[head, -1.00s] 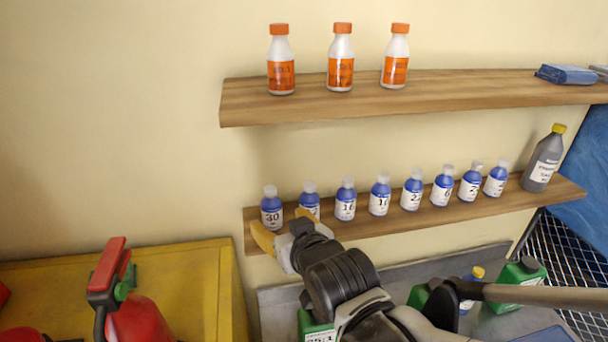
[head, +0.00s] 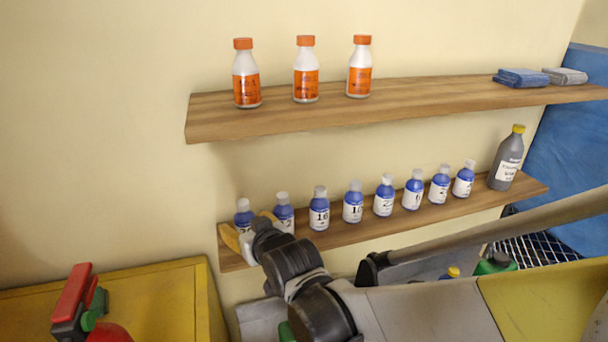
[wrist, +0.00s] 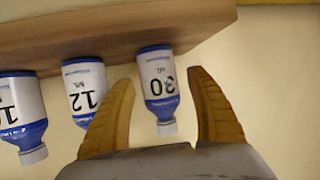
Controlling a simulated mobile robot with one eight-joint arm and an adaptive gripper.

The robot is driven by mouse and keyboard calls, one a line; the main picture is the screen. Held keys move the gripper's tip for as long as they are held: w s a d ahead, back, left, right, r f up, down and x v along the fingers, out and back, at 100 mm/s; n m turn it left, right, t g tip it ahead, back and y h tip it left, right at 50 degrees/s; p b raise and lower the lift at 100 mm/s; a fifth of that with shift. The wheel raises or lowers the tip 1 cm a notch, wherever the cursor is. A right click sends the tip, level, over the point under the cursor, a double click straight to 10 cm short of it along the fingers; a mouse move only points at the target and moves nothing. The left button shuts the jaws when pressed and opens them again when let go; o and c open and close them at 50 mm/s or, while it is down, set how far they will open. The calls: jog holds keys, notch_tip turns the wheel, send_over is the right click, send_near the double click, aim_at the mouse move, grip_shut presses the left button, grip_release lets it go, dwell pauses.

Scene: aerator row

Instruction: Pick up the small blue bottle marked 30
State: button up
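The small blue bottle marked 30 (head: 243,214) stands upright at the left end of the lower shelf (head: 330,238). It has a white cap and a white label; in the head view my gripper hides its lower part. In the wrist view, which is upside down, the bottle (wrist: 157,84) shows its "30" between my two tan fingers. My gripper (head: 249,226) is open, with one finger on each side of the bottle.
A bottle marked 12 (wrist: 88,88) stands close beside the left finger in the wrist view. Several more blue bottles line the shelf, ending with a grey bottle (head: 507,160). An upper shelf (head: 420,95) holds three orange-labelled bottles. A yellow cabinet (head: 150,295) stands lower left.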

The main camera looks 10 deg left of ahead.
jog(key=c, duration=1.1)
jog(key=shift+c, duration=0.2)
jog(key=shift+r, duration=0.15)
